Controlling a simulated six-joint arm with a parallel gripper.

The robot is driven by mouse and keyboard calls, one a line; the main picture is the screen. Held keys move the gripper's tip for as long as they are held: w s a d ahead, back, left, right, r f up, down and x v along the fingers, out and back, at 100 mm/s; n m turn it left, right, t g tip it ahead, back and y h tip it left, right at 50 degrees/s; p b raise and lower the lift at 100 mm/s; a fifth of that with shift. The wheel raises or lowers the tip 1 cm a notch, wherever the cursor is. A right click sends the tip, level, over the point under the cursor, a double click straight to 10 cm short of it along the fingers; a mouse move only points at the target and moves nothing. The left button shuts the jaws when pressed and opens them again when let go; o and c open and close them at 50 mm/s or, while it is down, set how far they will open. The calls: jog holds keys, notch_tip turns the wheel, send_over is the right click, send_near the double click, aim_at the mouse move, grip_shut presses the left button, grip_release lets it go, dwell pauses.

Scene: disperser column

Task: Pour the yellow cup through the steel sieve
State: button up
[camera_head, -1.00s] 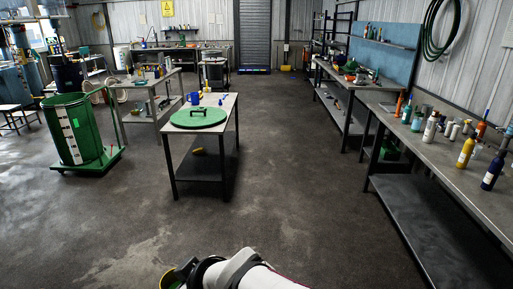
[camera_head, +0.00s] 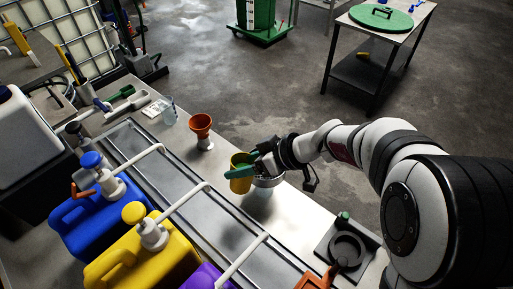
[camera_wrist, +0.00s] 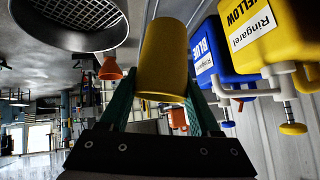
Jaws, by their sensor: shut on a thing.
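The yellow cup (camera_head: 241,184) is held above the bench and looks roughly upright. My gripper (camera_head: 247,168) has its green fingers shut on the cup's sides. The cup fills the middle of the wrist view (camera_wrist: 163,55), between the fingers; its contents are not visible. The steel sieve (camera_head: 270,181) is just right of the cup in the head view, partly hidden behind my gripper. In the wrist view, which looks upside down, the sieve's mesh (camera_wrist: 72,14) is at the upper left, apart from the cup.
Blue (camera_head: 92,212) and yellow (camera_head: 145,262) jugs with pumps stand along the near side, their white spouts reaching over a metal tray. An orange funnel (camera_head: 201,122) and clear beaker (camera_head: 168,110) stand further back. A black ring stand (camera_head: 347,250) is at the right.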

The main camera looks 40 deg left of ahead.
jog(key=shift+w+r+m+g, duration=0.25)
jog(key=shift+w+m+g, duration=0.25)
jog(key=shift+w+g, duration=0.3)
jog(key=w+m+g+y, duration=0.1)
jog(key=m+g, duration=0.1)
jog(key=w+m+g+y, duration=0.1)
jog(key=w+g, duration=0.1)
jog(key=g, duration=0.1)
jog(key=w+f+m+g, duration=0.1)
jog(key=m+g, duration=0.1)
jog(key=shift+w+f+m+g+y, duration=0.1)
jog(key=shift+w+m+g+y, duration=0.05)
jog(key=shift+m+g+y, duration=0.2)
jog(key=shift+w+a+f+m+g+y, duration=0.1)
jog(key=shift+w+m+g+y, duration=0.2)
jog(key=shift+m+g+y, duration=0.45)
jog(key=shift+w+r+m+g+y, duration=0.35)
jog(key=shift+m+y, duration=0.35)
jog(key=shift+m, duration=0.4)
jog(key=shift+r, duration=0.1)
